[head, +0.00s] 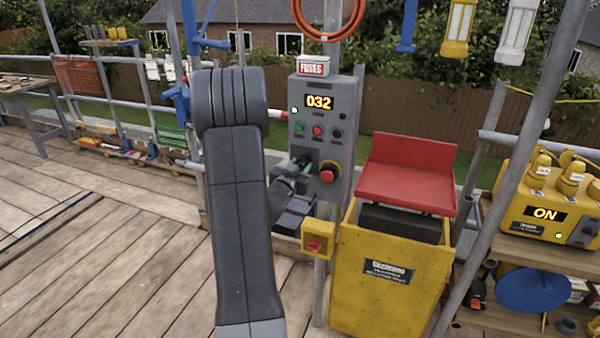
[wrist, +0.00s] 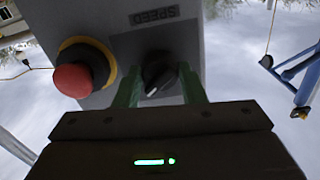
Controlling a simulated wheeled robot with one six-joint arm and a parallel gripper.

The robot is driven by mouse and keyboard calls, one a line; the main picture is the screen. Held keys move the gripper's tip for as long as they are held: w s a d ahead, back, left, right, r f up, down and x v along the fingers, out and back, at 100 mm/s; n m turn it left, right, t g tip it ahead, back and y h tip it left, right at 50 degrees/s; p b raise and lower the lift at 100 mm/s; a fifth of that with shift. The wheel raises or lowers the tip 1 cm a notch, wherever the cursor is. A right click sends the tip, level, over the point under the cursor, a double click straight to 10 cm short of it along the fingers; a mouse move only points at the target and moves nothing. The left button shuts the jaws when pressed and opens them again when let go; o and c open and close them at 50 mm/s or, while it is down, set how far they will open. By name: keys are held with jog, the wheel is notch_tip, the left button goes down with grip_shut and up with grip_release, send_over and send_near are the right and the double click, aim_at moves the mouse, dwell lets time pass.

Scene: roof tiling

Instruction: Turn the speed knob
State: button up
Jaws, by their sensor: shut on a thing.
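The grey control box (head: 346,105) hangs on a post at the picture's centre; its display (head: 319,102) reads 032. The black speed knob (wrist: 156,74) sits under an upside-down SPEED label (wrist: 153,15) in the wrist view. My gripper (wrist: 158,82) has its green fingers shut on the knob, one on each side. In the head view my gripper (head: 306,166) is at the lower left of the box front, and it and my arm hide the knob there.
A red stop button on a yellow ring (head: 328,172) is close beside my gripper, and it also shows in the wrist view (wrist: 73,80). A yellow bin with a red top (head: 390,270) stands right of the post. A small yellow box with a red switch (head: 318,241) is below.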

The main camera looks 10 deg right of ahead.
jog(key=m+b, duration=0.2)
jog(key=b, duration=0.1)
jog(key=m+b, duration=0.2)
jog(key=b, duration=0.1)
jog(key=shift+f, duration=0.3)
jog(key=m+b, duration=0.2)
jog(key=b, duration=0.1)
jog(key=m+b, duration=0.1)
jog(key=shift+r+m+b, duration=0.25)
jog(key=shift+m+b, duration=0.05)
jog(key=shift+m, duration=0.1)
jog(key=o, duration=1)
jog(key=shift+a, duration=0.1)
jog(key=b+v, duration=0.1)
jog(key=v, duration=1.2)
jog(key=shift+s+a, duration=0.25)
jog(key=shift+s, duration=0.1)
jog(key=shift+w, duration=0.1)
